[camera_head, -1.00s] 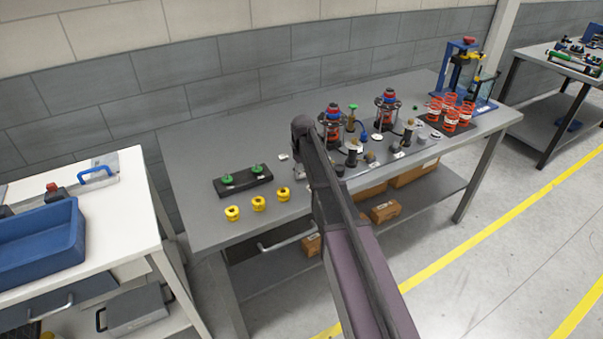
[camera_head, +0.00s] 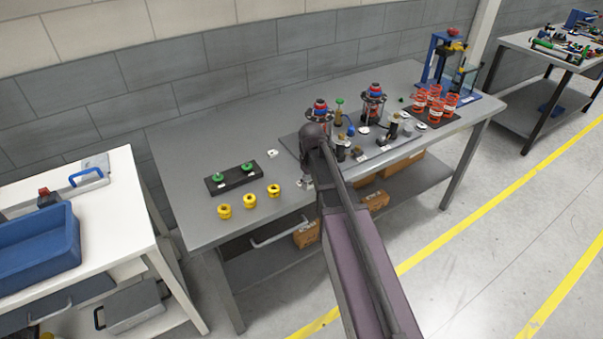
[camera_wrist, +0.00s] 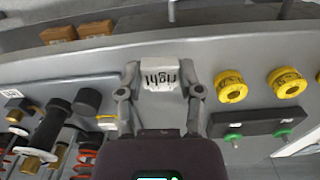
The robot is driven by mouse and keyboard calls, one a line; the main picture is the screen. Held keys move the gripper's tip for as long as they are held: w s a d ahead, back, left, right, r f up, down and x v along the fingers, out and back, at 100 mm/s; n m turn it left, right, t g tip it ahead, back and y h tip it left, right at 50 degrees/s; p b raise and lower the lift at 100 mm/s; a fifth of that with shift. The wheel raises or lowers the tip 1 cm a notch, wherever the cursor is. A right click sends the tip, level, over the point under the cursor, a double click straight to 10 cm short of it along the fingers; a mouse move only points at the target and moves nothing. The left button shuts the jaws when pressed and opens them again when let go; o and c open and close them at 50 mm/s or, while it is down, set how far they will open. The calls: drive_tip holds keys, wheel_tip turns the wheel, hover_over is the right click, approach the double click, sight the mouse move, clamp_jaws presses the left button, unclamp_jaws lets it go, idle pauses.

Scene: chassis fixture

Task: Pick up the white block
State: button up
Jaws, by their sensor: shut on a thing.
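The white block (camera_wrist: 160,75) shows in the wrist view with the dark letters "right" on it, upside down. My gripper (camera_wrist: 161,88) is shut on it, with one finger on each side. In the head view my gripper (camera_head: 307,184) is small, near the front edge of the grey table (camera_head: 200,226), right of the yellow rings. The block is not clear there, and my arm covers part of that area. I cannot tell the height of the block above the table.
Several yellow rings (camera_head: 249,199) and a black base with green knobs (camera_head: 234,178) stand left of my gripper. A small white piece (camera_head: 272,153) lies behind it. Fixtures and red springs (camera_head: 435,104) crowd the table's right side. A blue bin (camera_head: 38,245) sits on the white bench.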

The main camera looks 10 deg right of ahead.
drive_tip(key=shift+s+d+r, duration=0.1)
drive_tip(key=shift+s+d, duration=0.1)
drive_tip(key=shift+s, duration=0.45)
drive_tip(key=shift+s+d+r, duration=0.1)
drive_tip(key=shift+s+d, duration=0.05)
drive_tip(key=shift+s, duration=0.5)
drive_tip(key=shift+a, duration=0.15)
